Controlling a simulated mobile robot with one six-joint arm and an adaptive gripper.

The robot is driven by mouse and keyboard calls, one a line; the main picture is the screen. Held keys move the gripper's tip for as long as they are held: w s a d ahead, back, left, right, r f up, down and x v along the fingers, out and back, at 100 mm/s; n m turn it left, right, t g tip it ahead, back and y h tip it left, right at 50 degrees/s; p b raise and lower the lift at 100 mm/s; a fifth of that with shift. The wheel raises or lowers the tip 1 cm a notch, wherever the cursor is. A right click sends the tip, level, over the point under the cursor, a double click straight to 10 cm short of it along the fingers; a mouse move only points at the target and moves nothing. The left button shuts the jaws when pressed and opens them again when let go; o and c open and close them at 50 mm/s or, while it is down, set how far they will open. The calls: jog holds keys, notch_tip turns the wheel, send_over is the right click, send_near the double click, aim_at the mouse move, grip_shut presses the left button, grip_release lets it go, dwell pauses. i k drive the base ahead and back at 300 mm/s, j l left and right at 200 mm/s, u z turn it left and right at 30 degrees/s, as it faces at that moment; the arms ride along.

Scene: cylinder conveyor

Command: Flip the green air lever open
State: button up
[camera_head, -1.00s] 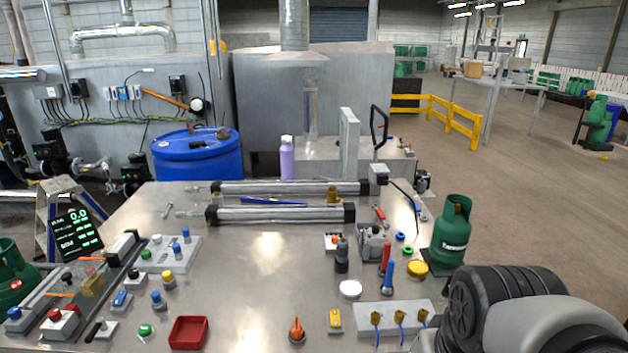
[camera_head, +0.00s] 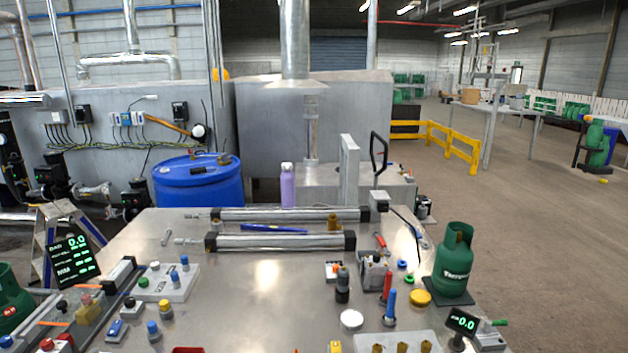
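A small green lever (camera_head: 496,322) sticks out sideways from a grey block (camera_head: 489,338) at the front right corner of the steel table. A tilted black display (camera_head: 462,322) reading 0.0 stands just left of it. The lever looks about level, but it is too small to tell its exact setting. My gripper is not in view, and no part of my arm shows.
A green gas bottle (camera_head: 454,262) stands just behind the lever. Red and blue handles (camera_head: 389,303), a yellow knob (camera_head: 420,298) and a grey block with brass fittings (camera_head: 402,340) are to its left. The steel table (camera_head: 255,310) has bare middle room.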

aim_at(488, 324)
jog(key=k+l, duration=0.7)
jog(key=k+u, duration=0.05)
